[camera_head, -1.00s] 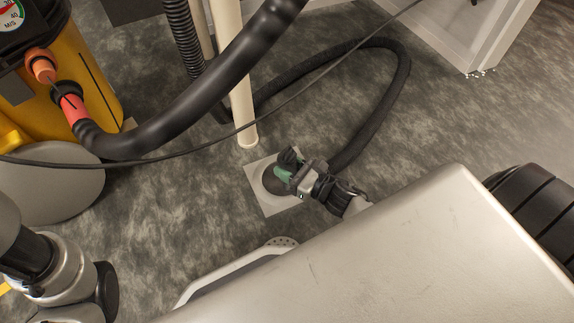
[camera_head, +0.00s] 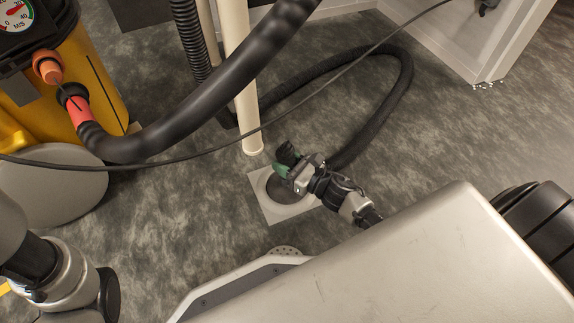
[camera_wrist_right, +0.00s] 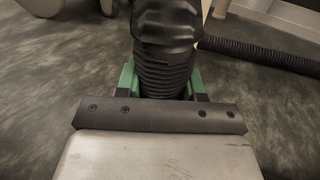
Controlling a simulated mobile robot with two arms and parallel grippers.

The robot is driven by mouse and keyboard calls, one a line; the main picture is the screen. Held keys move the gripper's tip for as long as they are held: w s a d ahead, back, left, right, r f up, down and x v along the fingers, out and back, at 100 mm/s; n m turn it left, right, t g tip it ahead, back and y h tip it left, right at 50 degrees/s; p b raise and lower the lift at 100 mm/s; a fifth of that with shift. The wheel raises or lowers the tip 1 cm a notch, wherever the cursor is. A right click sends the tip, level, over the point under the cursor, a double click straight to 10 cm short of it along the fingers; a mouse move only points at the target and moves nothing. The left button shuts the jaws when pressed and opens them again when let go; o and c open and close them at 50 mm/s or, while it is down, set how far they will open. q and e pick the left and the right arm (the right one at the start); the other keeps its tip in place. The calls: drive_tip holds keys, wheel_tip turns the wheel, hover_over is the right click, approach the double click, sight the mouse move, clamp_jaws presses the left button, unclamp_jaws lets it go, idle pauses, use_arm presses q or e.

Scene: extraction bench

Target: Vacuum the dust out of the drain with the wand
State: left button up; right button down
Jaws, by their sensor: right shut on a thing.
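The drain (camera_head: 270,210) is a pale square plate in the floor with a dark round opening, in the middle of the head view. My right gripper (camera_head: 288,170) is over the upper right part of the opening. It is shut on the black wand (camera_head: 287,153), whose upper end sticks up past the green fingers. In the wrist view the ribbed black wand (camera_wrist_right: 165,70) runs between the green fingers (camera_wrist_right: 165,88). The wand's lower end and any dust are hidden or too small to tell. My left arm shows at lower left, but its gripper does not.
A yellow vacuum unit (camera_head: 95,75) stands at upper left with a thick black hose (camera_head: 190,125). A thinner hose (camera_head: 398,95) loops across the floor behind the drain. A cream pipe (camera_head: 247,110) stands just behind the drain. A thin cable (camera_head: 330,105) crosses the view.

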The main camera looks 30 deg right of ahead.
drive_tip(key=shift+w+d+b, duration=0.1)
drive_tip(key=shift+w+b, duration=0.35)
drive_tip(key=shift+w, duration=1)
wheel_tip(320, 180, up, 10)
drive_tip(key=p, duration=0.8)
drive_tip(key=shift+p, duration=0.3)
drive_tip(key=shift+r, duration=0.1)
